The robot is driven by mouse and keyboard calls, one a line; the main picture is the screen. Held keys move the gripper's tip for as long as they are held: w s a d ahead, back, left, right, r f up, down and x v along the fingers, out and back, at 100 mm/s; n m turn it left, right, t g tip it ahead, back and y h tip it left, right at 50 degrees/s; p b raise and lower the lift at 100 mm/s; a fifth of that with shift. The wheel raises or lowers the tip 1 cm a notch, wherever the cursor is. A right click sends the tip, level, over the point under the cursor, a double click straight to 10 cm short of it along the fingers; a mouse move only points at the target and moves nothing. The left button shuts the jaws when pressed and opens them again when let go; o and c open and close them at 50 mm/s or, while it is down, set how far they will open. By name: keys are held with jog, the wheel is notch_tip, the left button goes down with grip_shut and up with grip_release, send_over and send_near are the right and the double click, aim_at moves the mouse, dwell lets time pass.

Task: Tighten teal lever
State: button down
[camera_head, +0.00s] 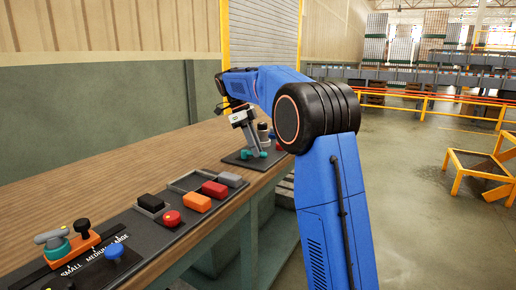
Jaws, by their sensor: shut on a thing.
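The teal lever (262,154) is a small teal piece low on a dark fixture plate at the far end of the wooden bench. My blue arm reaches over the bench, and my gripper (254,148) points down at this piece, with its grey fingers at the lever. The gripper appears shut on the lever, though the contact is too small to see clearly. Part of the fixture is hidden behind my gripper and arm.
The bench (125,152) carries a panel with a teal knob with a grey handle (57,247), an orange slider (72,252), a blue knob (114,251), a red button (172,218) and coloured blocks (197,202).

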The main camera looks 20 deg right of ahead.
jog(key=shift+s+a+m+y, duration=0.15)
jog(key=shift+a+m+y, duration=0.05)
jog(key=shift+m, duration=0.35)
jog(key=shift+s+a+m+y, duration=0.1)
jog(key=shift+a+m+y, duration=0.1)
jog(key=shift+m, duration=0.35)
jog(key=c, duration=1.7)
grip_release()
jog(key=shift+r, duration=0.1)
